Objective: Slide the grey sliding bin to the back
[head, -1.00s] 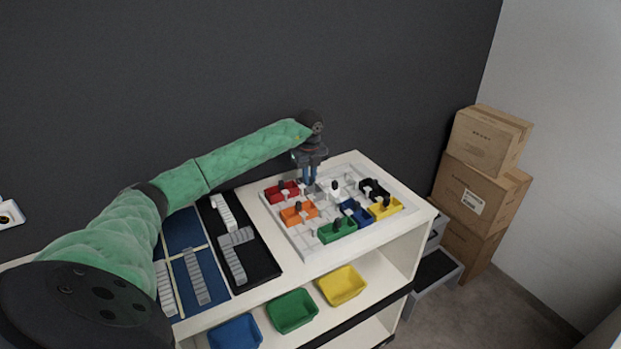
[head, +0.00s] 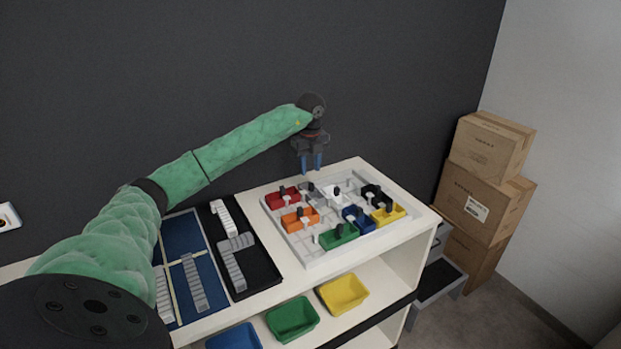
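The grey sliding bin (head: 308,193) is small and sits at the back of the white sliding board (head: 318,258), between the red bin (head: 283,198) and the white bin (head: 333,195). My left gripper (head: 311,171) hangs above the back of the board, just over the grey bin, and points down. Its two blue fingers are apart with nothing between them. It looks clear of the bin. My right gripper is not in view.
The board also holds an orange bin (head: 299,222), a green bin (head: 338,238), a blue bin (head: 357,219), a yellow bin (head: 388,216) and a black bin (head: 374,196). The dark wall (head: 400,80) stands behind. Cartons (head: 488,195) are stacked at the right.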

